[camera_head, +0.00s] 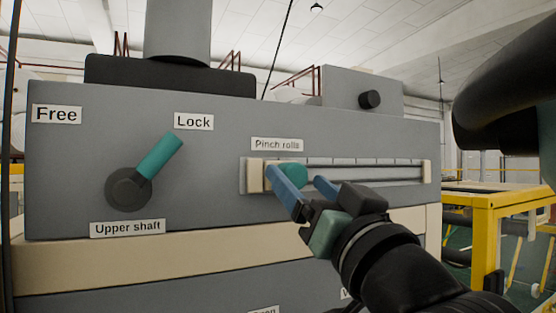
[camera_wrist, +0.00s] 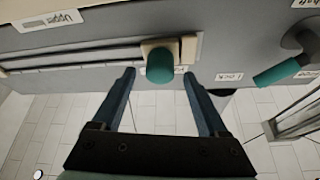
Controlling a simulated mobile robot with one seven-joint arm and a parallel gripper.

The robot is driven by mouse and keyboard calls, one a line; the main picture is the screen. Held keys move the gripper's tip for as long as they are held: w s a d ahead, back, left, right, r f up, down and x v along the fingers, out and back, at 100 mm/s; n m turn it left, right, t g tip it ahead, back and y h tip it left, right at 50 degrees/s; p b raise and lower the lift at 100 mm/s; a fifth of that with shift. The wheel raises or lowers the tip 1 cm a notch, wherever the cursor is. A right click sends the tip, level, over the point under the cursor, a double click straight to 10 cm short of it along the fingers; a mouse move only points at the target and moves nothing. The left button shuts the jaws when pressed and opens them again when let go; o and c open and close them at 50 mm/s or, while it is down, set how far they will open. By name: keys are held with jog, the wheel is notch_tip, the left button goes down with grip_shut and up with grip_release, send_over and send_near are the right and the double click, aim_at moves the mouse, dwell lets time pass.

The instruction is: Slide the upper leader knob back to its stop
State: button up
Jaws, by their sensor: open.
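The teal knob (camera_head: 293,175) stands at the left end of a horizontal slotted rail (camera_head: 375,174) on the grey machine front, close to the cream end block (camera_head: 256,176). In the wrist view the picture is turned over, and the knob (camera_wrist: 160,66) shows beside a cream block (camera_wrist: 187,48). My gripper (camera_head: 295,178) is open, with its blue fingers on either side of the knob. The wrist view shows a gap between each fingertip and the knob.
A teal-handled lever (camera_head: 160,157) sits left of the rail, between "Free" and "Lock" labels. A "Pinch rolls" label (camera_head: 277,144) is above the rail. The rail's right side is clear up to another cream block (camera_head: 427,172). A yellow frame (camera_head: 490,230) stands at right.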

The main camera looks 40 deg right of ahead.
jog(key=shift+p+x, duration=0.3)
jog(key=shift+x, duration=0.9)
grip_shut()
dwell(0.6)
